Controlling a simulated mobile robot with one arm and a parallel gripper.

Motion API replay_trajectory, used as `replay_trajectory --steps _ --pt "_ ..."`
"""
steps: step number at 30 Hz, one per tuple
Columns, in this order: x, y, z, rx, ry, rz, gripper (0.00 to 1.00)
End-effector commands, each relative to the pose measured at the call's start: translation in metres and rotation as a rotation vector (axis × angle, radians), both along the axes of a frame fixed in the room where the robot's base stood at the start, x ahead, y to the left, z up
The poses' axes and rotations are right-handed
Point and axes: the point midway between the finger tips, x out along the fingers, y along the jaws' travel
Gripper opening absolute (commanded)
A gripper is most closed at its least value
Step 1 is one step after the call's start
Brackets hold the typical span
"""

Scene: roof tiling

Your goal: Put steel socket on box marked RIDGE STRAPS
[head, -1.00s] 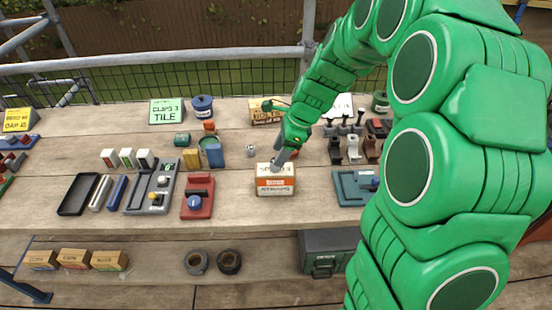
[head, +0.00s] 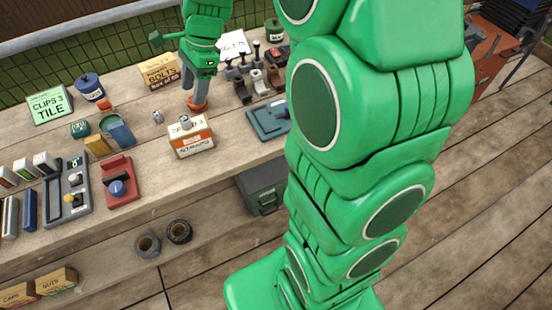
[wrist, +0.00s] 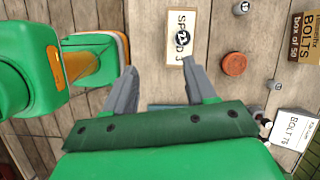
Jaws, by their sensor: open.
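The steel socket (head: 186,121) is a small grey metal cylinder. It stands upright on top of the white and orange box (head: 194,146), whose front label reads STRAPS; the word above it is too small to read. In the wrist view the socket (wrist: 183,38) sits on the box's pale, lettered top (wrist: 180,50), partly covering the lettering. My gripper (head: 196,96) is behind and above the box in the head view. In the wrist view its two fingers (wrist: 159,68) are spread, with nothing between them, and apart from the socket.
A red-orange round object (wrist: 234,64) lies beside the box. Another small metal piece (head: 157,117) stands to its left.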

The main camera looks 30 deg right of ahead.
Motion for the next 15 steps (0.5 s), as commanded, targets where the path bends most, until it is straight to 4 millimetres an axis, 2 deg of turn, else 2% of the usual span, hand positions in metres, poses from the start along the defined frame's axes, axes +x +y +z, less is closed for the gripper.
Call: replay_trajectory --steps 3,15 --pt "-0.032 -0.003 0.011 -0.029 -0.036 0.141 0.56" --pt "-0.14 -0.022 0.027 -0.112 -0.116 0.625 0.56"
